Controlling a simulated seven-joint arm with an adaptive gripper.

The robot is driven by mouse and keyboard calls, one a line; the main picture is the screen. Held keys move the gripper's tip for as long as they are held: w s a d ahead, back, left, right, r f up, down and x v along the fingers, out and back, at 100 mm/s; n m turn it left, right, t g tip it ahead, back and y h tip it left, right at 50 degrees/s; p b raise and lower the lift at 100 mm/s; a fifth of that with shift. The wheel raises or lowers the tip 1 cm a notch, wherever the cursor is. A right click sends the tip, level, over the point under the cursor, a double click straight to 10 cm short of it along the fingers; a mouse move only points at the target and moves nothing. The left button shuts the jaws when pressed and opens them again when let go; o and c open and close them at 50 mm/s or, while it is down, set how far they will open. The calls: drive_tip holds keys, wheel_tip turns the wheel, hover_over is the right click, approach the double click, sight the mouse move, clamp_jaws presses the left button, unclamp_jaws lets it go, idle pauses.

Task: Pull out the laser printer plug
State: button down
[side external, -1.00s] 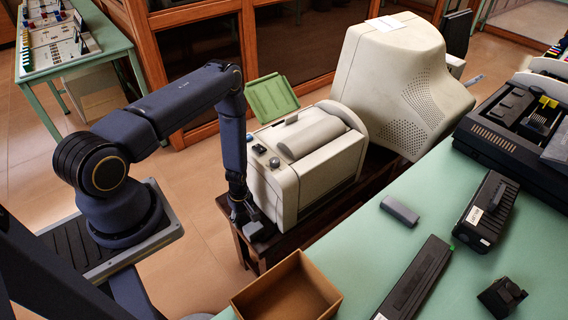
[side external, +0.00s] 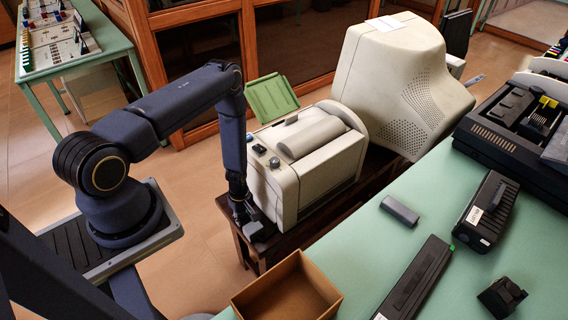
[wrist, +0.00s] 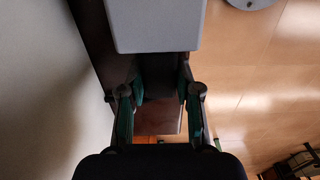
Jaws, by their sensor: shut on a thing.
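The laser printer (side external: 305,165) is a cream-coloured machine with a green flap, standing on a low dark wooden stand. My gripper (side external: 243,212) points down at the printer's near left side, close to the stand's edge. In the wrist view, my gripper (wrist: 160,95) has its teal-padded fingers on either side of a dark piece (wrist: 158,75), which I take to be the plug. It is shut on this piece. A smooth grey block (wrist: 158,25) lies just beyond the fingertips. Its link to the plug is not clear. The plug's prongs and any socket are hidden.
A cream monitor-like case (side external: 400,80) stands behind the printer. Brown tiled floor (side external: 215,230) is clear left of the stand.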

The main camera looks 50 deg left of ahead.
drive_tip(key=shift+a, duration=1.85)
drive_tip(key=c, duration=0.8)
unclamp_jaws()
drive_tip(key=shift+d, duration=0.1)
wheel_tip(320, 180, up, 12)
